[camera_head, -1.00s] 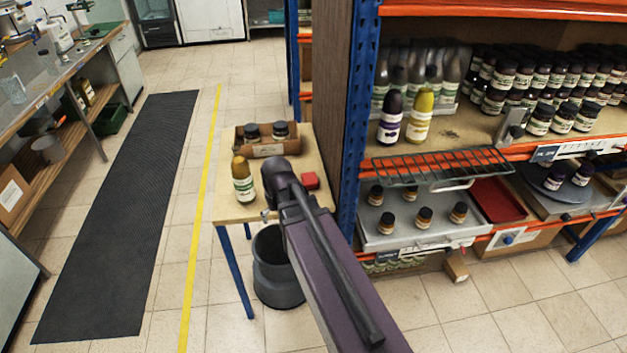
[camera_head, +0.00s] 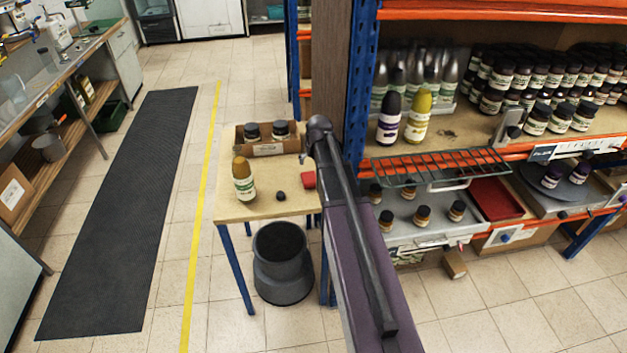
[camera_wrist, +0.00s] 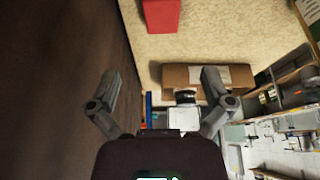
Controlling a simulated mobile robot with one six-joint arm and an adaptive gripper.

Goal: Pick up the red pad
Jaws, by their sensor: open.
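The red pad (camera_head: 308,179) lies on the right side of the small wooden table (camera_head: 262,207), just left of my arm in the head view. In the wrist view the red pad (camera_wrist: 160,15) is at the top edge, partly cut off. My gripper (camera_wrist: 160,75) is open, with its two fingers apart and nothing between them. The pad is beyond the fingertips, not between them.
On the table stand a yellow-capped bottle (camera_head: 244,181), a small black object (camera_head: 281,196) and a cardboard box (camera_head: 268,148) holding dark-lidded jars. The shelf's blue upright (camera_head: 362,90) is close on the right.

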